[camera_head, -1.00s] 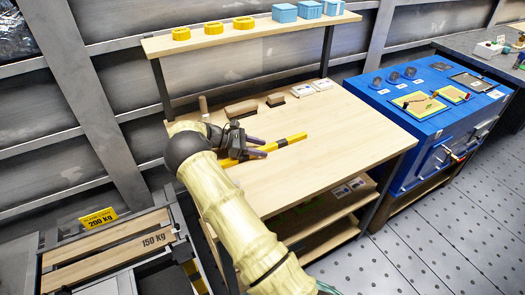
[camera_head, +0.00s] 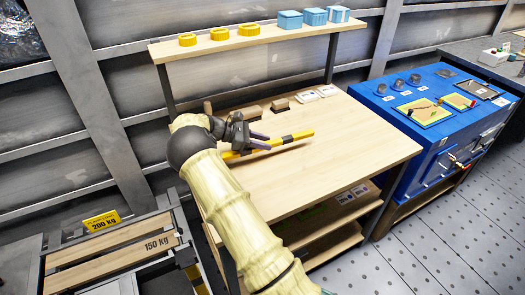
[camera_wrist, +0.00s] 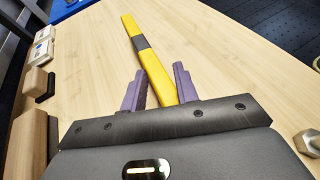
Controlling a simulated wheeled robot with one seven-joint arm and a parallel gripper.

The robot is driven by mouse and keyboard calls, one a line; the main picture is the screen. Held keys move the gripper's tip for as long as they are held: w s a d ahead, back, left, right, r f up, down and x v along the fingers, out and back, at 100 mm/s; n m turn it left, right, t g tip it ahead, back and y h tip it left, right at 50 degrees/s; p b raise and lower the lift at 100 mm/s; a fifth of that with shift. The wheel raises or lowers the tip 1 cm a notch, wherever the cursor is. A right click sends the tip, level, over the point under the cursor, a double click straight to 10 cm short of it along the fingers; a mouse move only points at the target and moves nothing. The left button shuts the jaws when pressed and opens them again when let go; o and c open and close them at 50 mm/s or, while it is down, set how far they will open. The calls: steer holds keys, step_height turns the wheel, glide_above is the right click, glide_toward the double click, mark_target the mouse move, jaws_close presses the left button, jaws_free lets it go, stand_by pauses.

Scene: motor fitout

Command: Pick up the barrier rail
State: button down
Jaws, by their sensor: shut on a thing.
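The barrier rail is a long yellow bar with a black band (camera_head: 294,136). In the head view it is over the wooden workbench's top (camera_head: 345,140), seemingly a little above it. My gripper (camera_head: 268,141) is shut on the rail. In the wrist view the rail (camera_wrist: 152,56) runs between the two purple fingers of my gripper (camera_wrist: 160,84), its far end pointing up and slightly left. Its near end is hidden behind the gripper body in the wrist view.
Wooden blocks (camera_head: 240,110) and white cards (camera_head: 328,91) lie along the bench's back. A shelf (camera_head: 260,36) above carries yellow rings and blue boxes. A metal nut or bolt (camera_wrist: 310,142) shows at the wrist view's right edge. A blue cabinet (camera_head: 430,125) stands right. The bench's right side is clear.

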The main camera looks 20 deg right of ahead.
step_height(320, 180, up, 5)
steer(key=shift+f, duration=0.1)
steer(key=shift+w, duration=0.1)
stand_by(0.6)
